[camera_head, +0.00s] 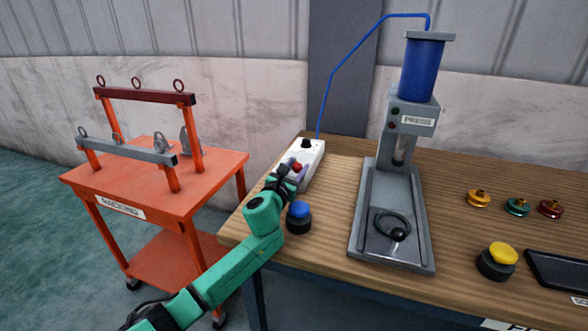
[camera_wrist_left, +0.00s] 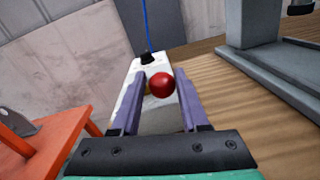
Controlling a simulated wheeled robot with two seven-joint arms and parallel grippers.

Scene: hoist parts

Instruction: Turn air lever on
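The air lever shows as a red ball knob (camera_head: 297,167) on a white box (camera_head: 312,158) at the table's back left corner. In the left wrist view the red knob (camera_wrist_left: 161,85) appears between the two purple fingers, in front of the white box (camera_wrist_left: 150,68). My left gripper (camera_head: 291,175) is at the box in the head view, with its fingers around or just short of the knob. The fingers (camera_wrist_left: 160,78) are apart, and I see no clear contact with the knob. The lever's stem is mostly hidden. My right gripper is not in view.
A grey press (camera_head: 392,200) with a blue cylinder stands right of the box; a blue hose (camera_head: 345,58) runs between them. A blue button (camera_head: 299,216) sits just beside my left forearm. A yellow button (camera_head: 498,260) is farther right. An orange cart (camera_head: 130,186) stands left.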

